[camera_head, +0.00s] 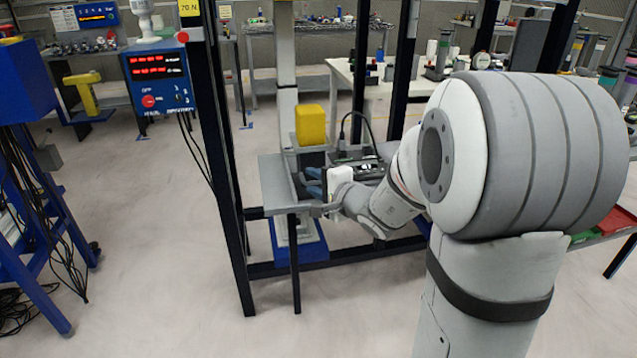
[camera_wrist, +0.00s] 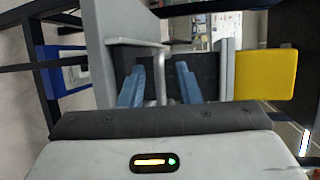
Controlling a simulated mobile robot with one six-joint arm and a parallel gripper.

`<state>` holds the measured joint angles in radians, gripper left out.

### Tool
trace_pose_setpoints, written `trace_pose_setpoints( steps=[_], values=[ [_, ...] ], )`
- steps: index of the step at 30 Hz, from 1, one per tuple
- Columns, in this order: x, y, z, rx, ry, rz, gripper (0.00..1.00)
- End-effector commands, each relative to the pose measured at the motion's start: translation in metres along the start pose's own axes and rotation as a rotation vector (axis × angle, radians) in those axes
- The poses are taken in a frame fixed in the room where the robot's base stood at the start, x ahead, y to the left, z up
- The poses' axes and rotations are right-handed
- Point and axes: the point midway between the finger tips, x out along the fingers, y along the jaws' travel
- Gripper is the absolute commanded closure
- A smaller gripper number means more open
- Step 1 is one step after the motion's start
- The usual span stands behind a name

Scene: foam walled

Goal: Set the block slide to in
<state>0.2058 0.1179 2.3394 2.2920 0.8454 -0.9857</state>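A yellow block (camera_head: 311,125) stands above a dark block (camera_head: 311,158) on a grey metal shelf in the head view. The yellow block (camera_wrist: 265,75) is at the right of the wrist view. My gripper (camera_head: 313,182) is at the shelf, its blue fingers pointing left toward the dark part. In the wrist view my gripper (camera_wrist: 160,82) is open. A thin grey bent bar (camera_wrist: 161,75), seemingly a handle, shows between the fingers, with a gap on each side. I cannot tell which part is the block slide or its position.
Dark upright posts (camera_head: 218,160) frame the shelf (camera_head: 275,185). A control box with red displays (camera_head: 158,75) is mounted left of the nearest post. A blue base (camera_head: 299,246) lies below the shelf. Open floor (camera_head: 150,240) is at the left.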

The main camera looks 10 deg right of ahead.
Motion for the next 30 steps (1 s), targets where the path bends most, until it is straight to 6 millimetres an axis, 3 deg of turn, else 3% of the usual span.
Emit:
trace_pose_setpoints(
  steps=[6,17,30],
  values=[
    [0.0002,-0.0002,-0.0004,0.0,0.001,0.0,0.7],
    [-0.0002,-0.0002,-0.0009,0.001,0.002,-0.001,0.99],
    [-0.0005,0.0,-0.0016,0.001,0.003,0.0,1.0]
  ],
)
